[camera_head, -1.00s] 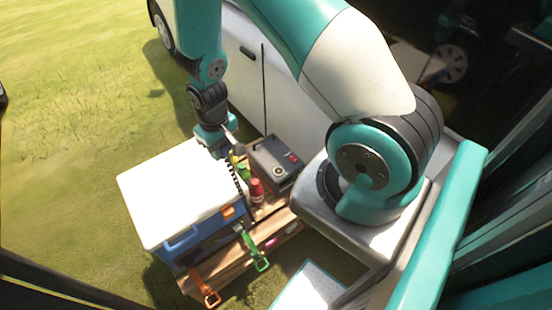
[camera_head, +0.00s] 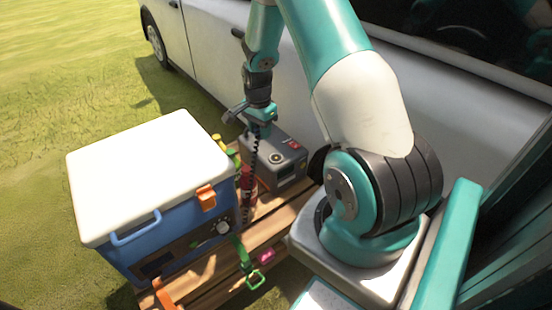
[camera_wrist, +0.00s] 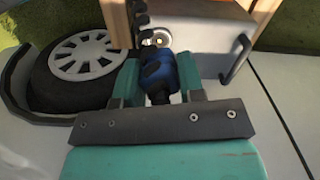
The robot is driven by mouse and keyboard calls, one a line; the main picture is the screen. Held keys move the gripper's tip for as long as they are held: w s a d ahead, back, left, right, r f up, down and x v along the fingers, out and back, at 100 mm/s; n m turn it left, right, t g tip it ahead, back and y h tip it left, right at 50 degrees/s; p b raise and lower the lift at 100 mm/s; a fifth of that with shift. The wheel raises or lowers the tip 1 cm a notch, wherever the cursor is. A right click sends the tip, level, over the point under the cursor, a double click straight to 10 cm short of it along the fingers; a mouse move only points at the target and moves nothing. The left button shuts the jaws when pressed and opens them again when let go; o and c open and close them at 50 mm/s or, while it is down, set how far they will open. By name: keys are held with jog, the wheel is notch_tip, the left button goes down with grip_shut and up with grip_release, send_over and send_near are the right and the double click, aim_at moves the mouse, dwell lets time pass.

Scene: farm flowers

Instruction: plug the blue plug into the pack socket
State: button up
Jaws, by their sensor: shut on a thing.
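The grey pack (camera_head: 285,164) stands at the right end of the wooden rack, with a red switch and a round socket (camera_head: 275,158) on it. My gripper (camera_head: 260,127) hangs over the pack's left part. In the wrist view my gripper (camera_wrist: 157,88) is shut on the blue plug (camera_wrist: 158,76), one finger on each side. The plug points toward a round metal socket (camera_wrist: 161,38) just beyond its tip; I cannot tell whether they touch. A black coiled cable (camera_head: 252,160) hangs down beneath the gripper.
A blue cooler (camera_head: 180,238) with a white lid fills the left of the wooden rack (camera_head: 275,222). A red bottle (camera_head: 248,182) stands between cooler and pack. A green strap (camera_head: 247,262) hangs in front. The white car (camera_head: 215,55) stands close behind.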

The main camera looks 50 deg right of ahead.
aim_at(276, 158)
jog(key=d+f+m+b, duration=0.1)
jog(key=f, duration=0.1)
jog(key=d+f+m+b, duration=0.1)
jog(key=d+f+b, duration=0.1)
jog(key=s+d+f+m+b, duration=0.1)
jog(key=d, duration=0.1)
jog(key=shift+f+m+b, duration=0.35)
jog(key=shift+f+m, duration=0.05)
jog(key=shift+s+d+f+m+b, duration=0.1)
jog(key=shift+d+f+m+b, duration=0.1)
jog(key=shift+d+m+b, duration=0.25)
jog(key=shift+d+r, duration=0.1)
jog(key=shift+f, duration=0.2)
notch_tip(276, 158, down, 6)
jog(key=b, duration=0.4)
jog(key=shift+r+b, duration=0.25)
jog(key=shift+b, duration=0.1)
jog(key=shift+p, duration=0.8)
dwell(0.8)
jog(key=shift+f+b, duration=0.35)
jog(key=shift+f, duration=0.2)
dwell(0.4)
jog(key=o, duration=1)
jog(key=shift+c, duration=0.2)
